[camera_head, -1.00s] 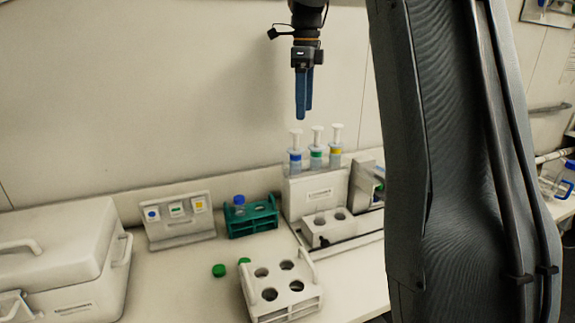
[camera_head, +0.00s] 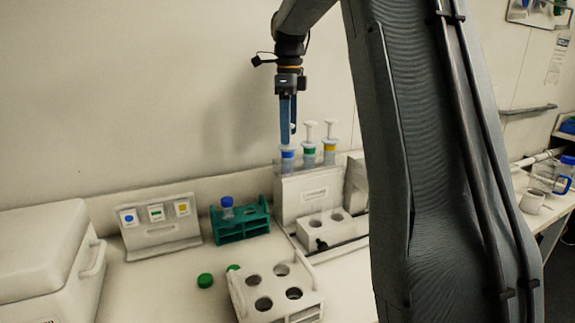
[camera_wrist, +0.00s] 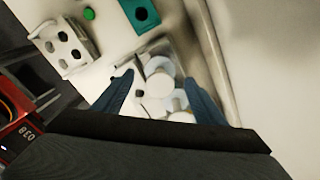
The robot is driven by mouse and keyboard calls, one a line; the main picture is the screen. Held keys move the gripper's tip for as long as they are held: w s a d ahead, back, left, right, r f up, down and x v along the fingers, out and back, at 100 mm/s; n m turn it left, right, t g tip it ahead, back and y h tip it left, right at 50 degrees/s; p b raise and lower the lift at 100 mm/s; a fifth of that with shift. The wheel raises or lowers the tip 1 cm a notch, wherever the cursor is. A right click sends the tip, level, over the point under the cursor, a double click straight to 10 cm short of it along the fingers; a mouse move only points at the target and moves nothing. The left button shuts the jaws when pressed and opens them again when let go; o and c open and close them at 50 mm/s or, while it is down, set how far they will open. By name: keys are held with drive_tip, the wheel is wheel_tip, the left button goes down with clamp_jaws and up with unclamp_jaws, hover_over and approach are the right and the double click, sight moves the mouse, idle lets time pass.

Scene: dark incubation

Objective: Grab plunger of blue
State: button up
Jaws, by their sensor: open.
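The blue-banded syringe (camera_head: 287,160) stands upright at the left end of the white holder (camera_head: 307,198), beside the green-banded (camera_head: 309,153) and yellow-banded (camera_head: 329,152) ones. My gripper (camera_head: 288,139) points straight down over the blue one, its blue fingers apart and hiding that plunger in the head view. In the wrist view, a white plunger top (camera_wrist: 158,86) lies between the fingers of my gripper (camera_wrist: 164,88), with another round white top (camera_wrist: 181,108) close by. Their colour bands do not show there. I see no finger closed on a plunger.
The green and yellow plungers stand close on the right. A teal rack (camera_head: 241,225) with a blue-capped bottle (camera_head: 227,208) stands left of the holder. A white rack (camera_head: 266,315), green caps (camera_head: 205,281) and a label stand (camera_head: 160,230) are on the bench. The wall is close behind.

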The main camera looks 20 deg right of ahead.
sight(288, 147)
drive_tip(key=shift+w+a+f+p, duration=0.1)
drive_tip(key=shift+f+p, duration=0.45)
drive_tip(key=shift+f, duration=0.9)
drive_tip(key=shift+a+f+p, duration=0.1)
drive_tip(key=shift+f+p, duration=0.4)
drive_tip(key=shift+f, duration=0.95)
drive_tip(key=shift+c, duration=0.4)
drive_tip(key=c, duration=1.1)
